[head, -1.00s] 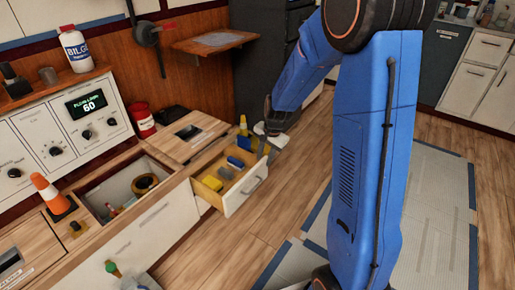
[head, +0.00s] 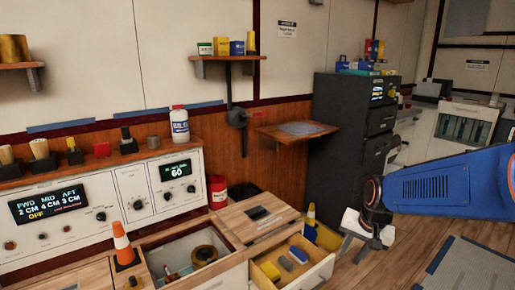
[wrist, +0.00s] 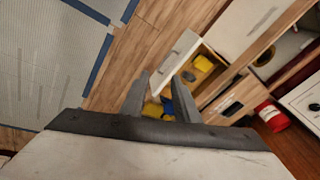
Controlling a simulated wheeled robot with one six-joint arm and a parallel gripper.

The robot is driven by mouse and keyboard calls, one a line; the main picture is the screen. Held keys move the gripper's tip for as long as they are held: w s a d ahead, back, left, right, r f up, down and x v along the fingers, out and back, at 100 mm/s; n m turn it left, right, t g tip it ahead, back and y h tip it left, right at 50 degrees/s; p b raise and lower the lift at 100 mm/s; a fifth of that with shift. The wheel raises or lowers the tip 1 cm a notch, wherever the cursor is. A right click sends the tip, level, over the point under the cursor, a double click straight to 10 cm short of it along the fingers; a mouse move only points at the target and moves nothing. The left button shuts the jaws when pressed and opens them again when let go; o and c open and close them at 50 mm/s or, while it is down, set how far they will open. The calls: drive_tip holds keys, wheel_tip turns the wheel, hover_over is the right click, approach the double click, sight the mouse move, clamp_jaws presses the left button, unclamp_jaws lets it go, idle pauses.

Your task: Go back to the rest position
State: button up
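My gripper (head: 347,252) is raised to the right of the open drawer (head: 318,272) in the head view, pointing down, with its white body above its grey fingers. In the wrist view my gripper (wrist: 163,76) shows two grey fingers spread apart with nothing held between them. The open drawer (wrist: 172,62) and yellow and blue things lie below and beyond the fingertips there. My blue arm reaches in from the right of the head view.
The drawer holds yellow, blue and grey blocks. A dark cabinet (head: 340,130) and a small wall shelf (head: 297,131) are behind.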

drive_tip(key=s+r+n+t, duration=0.1)
drive_tip(key=s+r+n, duration=0.1)
drive_tip(key=s, duration=0.8)
drive_tip(key=s+d+r+n+h, duration=0.1)
drive_tip(key=s+r+n, duration=0.2)
drive_tip(key=s, duration=0.7)
drive_tip(key=shift+d+r+n+t, duration=0.2)
drive_tip(key=shift+r+n+t, duration=0.15)
drive_tip(key=shift+r, duration=0.4)
